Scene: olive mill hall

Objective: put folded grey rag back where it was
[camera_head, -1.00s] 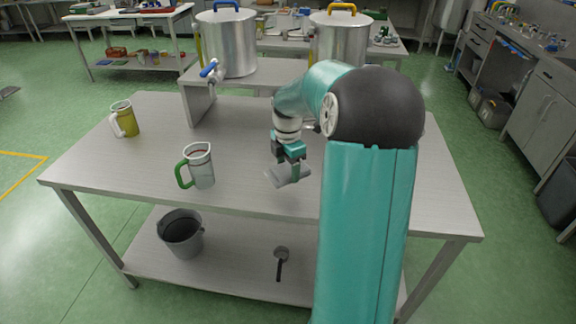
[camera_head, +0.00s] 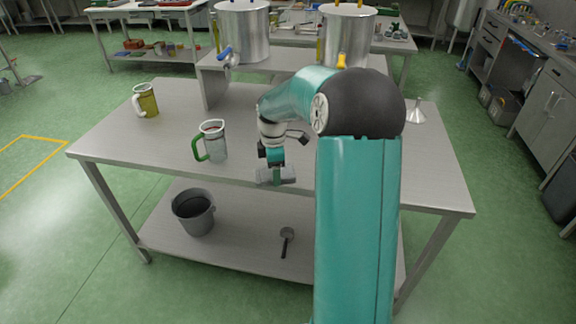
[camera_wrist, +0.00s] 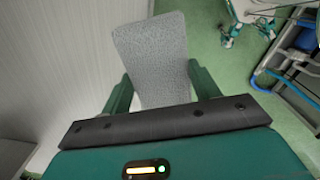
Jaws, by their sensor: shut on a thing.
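The folded grey rag (camera_head: 285,174) hangs from my gripper (camera_head: 275,164), which is shut on it. The wrist view shows the rag (camera_wrist: 152,55) as a flat speckled grey piece between the two green fingers of my gripper (camera_wrist: 160,85). Table surface lies left of it there and green floor lies right. I cannot tell the exact height of the rag over the table.
A clear jug with a green handle (camera_head: 213,142) stands left of my gripper. A yellow-filled jug (camera_head: 147,101) stands farther left. A funnel (camera_head: 416,112) stands at the right. A bucket (camera_head: 195,212) and a ladle (camera_head: 286,240) are on the lower shelf. Large steel vats (camera_head: 243,35) stand behind.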

